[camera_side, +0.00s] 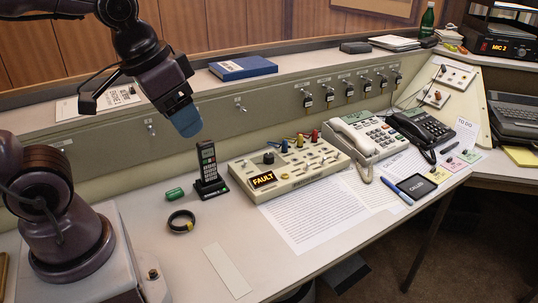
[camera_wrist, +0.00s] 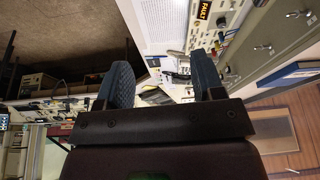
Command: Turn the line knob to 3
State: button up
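A beige console box (camera_side: 291,165) stands on the desk with a lit orange FAULT display (camera_side: 263,179). A dark round knob (camera_side: 269,157) sits on it behind the display; its marks and pointer are too small to read. The display also shows at the top right of the wrist view (camera_wrist: 203,10). My gripper (camera_side: 187,122) hangs in the air, up and left of the console and well apart from the knob. In the wrist view its two blue-grey fingers (camera_wrist: 163,84) stand wide apart with nothing between them.
A black handset in a cradle (camera_side: 208,172) stands just left of the console. A green cylinder (camera_side: 174,194) and a black ring (camera_side: 181,221) lie on the desk. Telephones (camera_side: 366,136) stand to the right. A blue book (camera_side: 243,68) lies on the back ledge.

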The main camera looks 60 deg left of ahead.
jog(key=w+a+f+n+g, duration=0.35)
jog(key=w+a, duration=0.45)
jog(key=w, duration=0.5)
jog(key=n, duration=0.9)
send_near(269, 155)
jog(key=shift+g, duration=0.25)
jog(key=f, duration=0.9)
jog(key=shift+w+a+f, duration=0.15)
jog(key=shift+w+f, duration=0.05)
jog(key=shift+f, duration=0.15)
jog(key=shift+c, duration=0.3)
jog(key=c, duration=0.9)
jog(key=shift+o, duration=0.2)
jog(key=shift+m, duration=0.25)
